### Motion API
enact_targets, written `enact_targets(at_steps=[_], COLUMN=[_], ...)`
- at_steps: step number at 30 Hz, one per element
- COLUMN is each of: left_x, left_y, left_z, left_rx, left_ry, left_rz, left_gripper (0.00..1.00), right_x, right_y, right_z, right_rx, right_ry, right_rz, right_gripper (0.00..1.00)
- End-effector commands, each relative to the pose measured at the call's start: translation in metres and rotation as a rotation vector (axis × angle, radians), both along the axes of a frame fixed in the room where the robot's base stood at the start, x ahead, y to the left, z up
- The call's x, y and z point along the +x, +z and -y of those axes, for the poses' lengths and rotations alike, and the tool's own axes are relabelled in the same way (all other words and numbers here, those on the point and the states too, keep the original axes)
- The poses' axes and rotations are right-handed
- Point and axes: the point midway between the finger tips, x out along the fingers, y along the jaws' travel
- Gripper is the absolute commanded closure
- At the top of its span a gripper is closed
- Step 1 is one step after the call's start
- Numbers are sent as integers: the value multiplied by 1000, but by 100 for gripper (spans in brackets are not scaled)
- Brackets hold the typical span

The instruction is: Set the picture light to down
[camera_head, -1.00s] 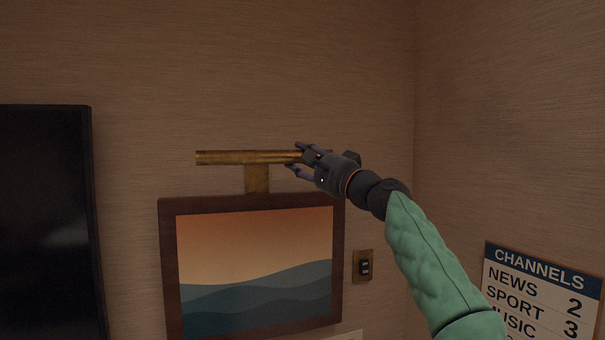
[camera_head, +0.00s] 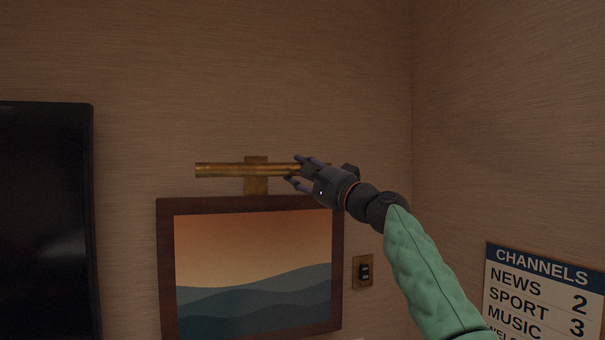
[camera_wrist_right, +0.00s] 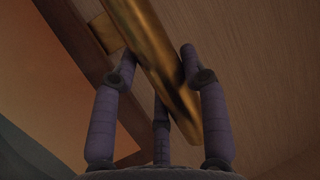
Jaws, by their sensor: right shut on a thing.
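The picture light is a brass bar (camera_head: 240,170) on a square brass mount (camera_head: 257,186), above a framed landscape picture (camera_head: 255,265). The bar lies level, across the front of the mount, with some of the mount showing above and below it. My right gripper (camera_head: 302,172) is at the bar's right end, shut on it. In the right wrist view the bar (camera_wrist_right: 158,50) runs between my purple fingers, and its near end shows past the fingertips. My left gripper is not in view.
A dark screen (camera_head: 45,220) hangs at the left. A small brass switch plate (camera_head: 363,271) is on the wall right of the picture. A channels sign (camera_head: 540,298) hangs on the right wall. The wall above the bar is clear.

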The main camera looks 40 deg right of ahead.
Motion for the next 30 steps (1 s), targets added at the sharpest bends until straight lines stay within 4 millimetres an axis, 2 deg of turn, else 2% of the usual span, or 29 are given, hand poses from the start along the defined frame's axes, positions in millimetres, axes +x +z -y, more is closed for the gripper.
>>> enact_targets(at_steps=[1,7,8,10,11,23,30], left_x=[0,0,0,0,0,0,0], left_y=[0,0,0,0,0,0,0], left_z=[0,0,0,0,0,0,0], left_rx=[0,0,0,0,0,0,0], left_ry=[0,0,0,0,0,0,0], left_rz=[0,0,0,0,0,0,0], left_gripper=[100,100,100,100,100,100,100], right_x=[5,5,5,5,5,-1,-20], right_y=[-6,-6,-6,-6,-6,-2,-7], right_z=[0,0,0,0,0,1,3], right_rx=[4,3,3,3,2,0,1], right_ry=[3,3,3,3,3,0,-1], right_rz=[-12,-12,-12,-12,-11,-4,-3], right_gripper=[100,100,53,33,31,31,31])
